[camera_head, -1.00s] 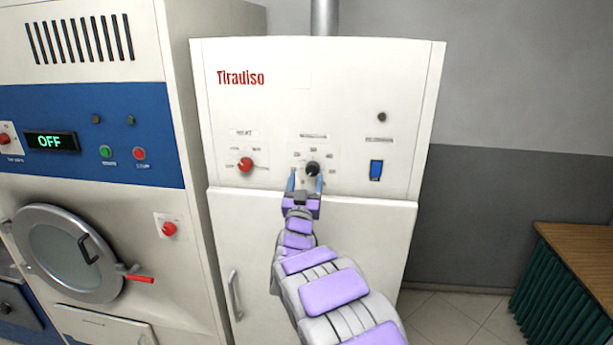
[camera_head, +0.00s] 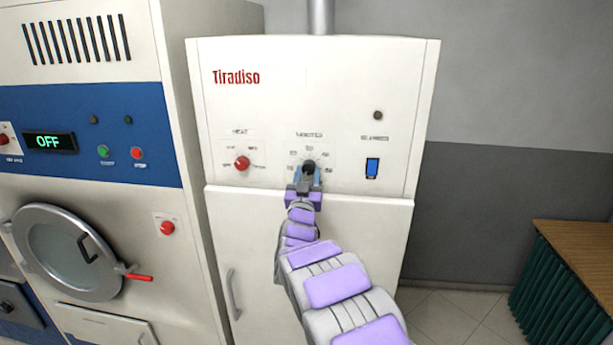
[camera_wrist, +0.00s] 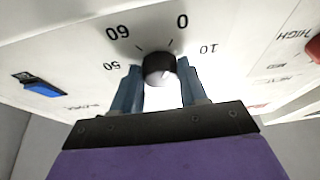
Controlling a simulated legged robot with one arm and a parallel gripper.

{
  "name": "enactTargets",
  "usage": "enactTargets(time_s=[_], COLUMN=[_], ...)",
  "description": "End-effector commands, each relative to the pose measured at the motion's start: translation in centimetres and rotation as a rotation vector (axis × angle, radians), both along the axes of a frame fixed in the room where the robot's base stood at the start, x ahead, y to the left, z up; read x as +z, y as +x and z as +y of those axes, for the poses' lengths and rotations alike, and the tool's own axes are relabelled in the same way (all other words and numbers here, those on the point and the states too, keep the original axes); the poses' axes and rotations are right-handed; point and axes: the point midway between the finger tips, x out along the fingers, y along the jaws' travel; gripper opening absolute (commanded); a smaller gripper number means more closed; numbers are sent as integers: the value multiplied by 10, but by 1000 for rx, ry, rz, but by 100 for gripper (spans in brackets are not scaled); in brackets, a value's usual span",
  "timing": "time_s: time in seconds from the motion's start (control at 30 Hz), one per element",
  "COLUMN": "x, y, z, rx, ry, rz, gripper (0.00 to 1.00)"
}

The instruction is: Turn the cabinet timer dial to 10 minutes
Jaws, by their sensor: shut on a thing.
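The black timer dial (camera_head: 309,165) sits under the "minutes" label on the upper panel of the white Tiradiso cabinet (camera_head: 330,95). My gripper (camera_head: 308,176) reaches up to it from below and is shut on it, one blue finger on each side. In the wrist view the dial (camera_wrist: 158,67) is between the fingertips (camera_wrist: 160,82), with the panel upside down. The numbers 0, 10, 50 and 60 show around it there. I cannot clearly make out where the dial's pointer stands.
A red heat knob (camera_head: 242,163) is left of the dial and a blue switch (camera_head: 372,168) is right of it. A machine (camera_head: 90,175) reading OFF stands close on the left. A wooden-topped table (camera_head: 580,243) is at the far right.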

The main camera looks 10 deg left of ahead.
Motion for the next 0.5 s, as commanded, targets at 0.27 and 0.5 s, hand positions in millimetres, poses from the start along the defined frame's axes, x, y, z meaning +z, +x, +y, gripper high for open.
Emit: enactTargets(time_s=[0.27,0.5], x=[1,1], y=[-1,-1], z=[3,5], rx=[-1,2], ry=[1,47], rz=[-4,-8], gripper=[12,12])
